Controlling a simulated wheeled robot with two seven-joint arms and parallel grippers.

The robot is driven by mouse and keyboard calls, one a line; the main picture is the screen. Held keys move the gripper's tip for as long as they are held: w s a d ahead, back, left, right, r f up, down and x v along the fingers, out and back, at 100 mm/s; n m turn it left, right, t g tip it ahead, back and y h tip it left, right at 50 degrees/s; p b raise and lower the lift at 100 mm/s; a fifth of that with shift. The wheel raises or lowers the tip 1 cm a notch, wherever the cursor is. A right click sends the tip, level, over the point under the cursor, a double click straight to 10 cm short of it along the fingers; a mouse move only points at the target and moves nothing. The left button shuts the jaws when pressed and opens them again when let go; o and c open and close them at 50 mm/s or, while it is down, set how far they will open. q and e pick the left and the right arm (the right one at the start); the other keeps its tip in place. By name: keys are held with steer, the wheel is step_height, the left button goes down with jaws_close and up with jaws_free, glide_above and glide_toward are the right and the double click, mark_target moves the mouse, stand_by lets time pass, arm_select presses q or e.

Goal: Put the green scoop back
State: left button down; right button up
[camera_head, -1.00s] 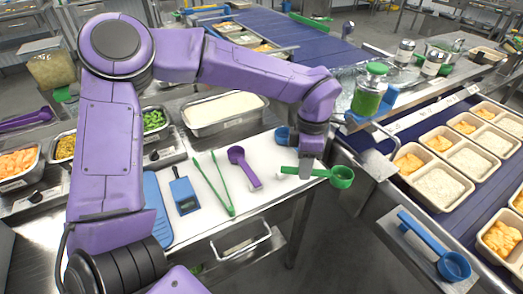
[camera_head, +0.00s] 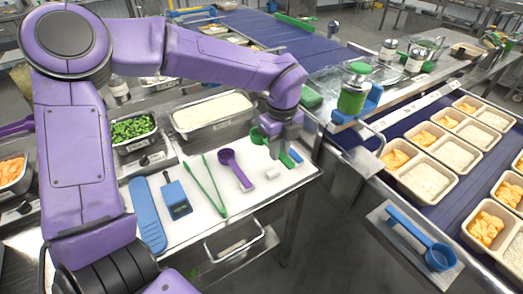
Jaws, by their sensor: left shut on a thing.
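The green scoop (camera_head: 258,135) is at the right end of the white work surface (camera_head: 218,232). Its bowl shows just left of my left gripper (camera_head: 279,150), and its green handle shows below and to the right of the fingers. My left gripper points down and is shut on the green scoop. The fingers hide the scoop's middle, and I cannot tell whether the scoop touches the surface. A blue part (camera_head: 296,156) shows right beside the gripper, mostly hidden. My right gripper is not in view.
A rice pan (camera_head: 210,116) stands behind. A blue scoop (camera_head: 425,243) rests on a stand at right, beside the tray conveyor.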

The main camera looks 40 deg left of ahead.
arm_select(q)
steer(key=a, duration=0.1)
steer(key=w+a+p, duration=0.1)
steer(key=shift+w+a+f, duration=0.2)
steer(key=shift+a+f, duration=0.15)
steer(key=shift+f, duration=0.05)
steer(key=a+f, duration=0.1)
steer(key=f, duration=0.1)
steer(key=w+a+f+p, duration=0.1)
steer(key=f, duration=0.1)
steer(key=w+a+f, duration=0.1)
steer(key=f, duration=0.1)
steer(key=shift+w+a, duration=0.1)
steer(key=shift+a, duration=0.25)
step_height(320, 180, down, 3)
steer(key=shift+a+f+p, duration=0.15)
steer(key=shift+p, duration=0.85)
steer(key=shift+f, duration=0.1)
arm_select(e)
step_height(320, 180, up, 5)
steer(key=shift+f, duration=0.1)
arm_select(q)
steer(key=c, duration=1.4)
jaws_free()
steer(key=shift+f+b, duration=0.15)
steer(key=shift+b, duration=0.15)
steer(key=o, duration=0.4)
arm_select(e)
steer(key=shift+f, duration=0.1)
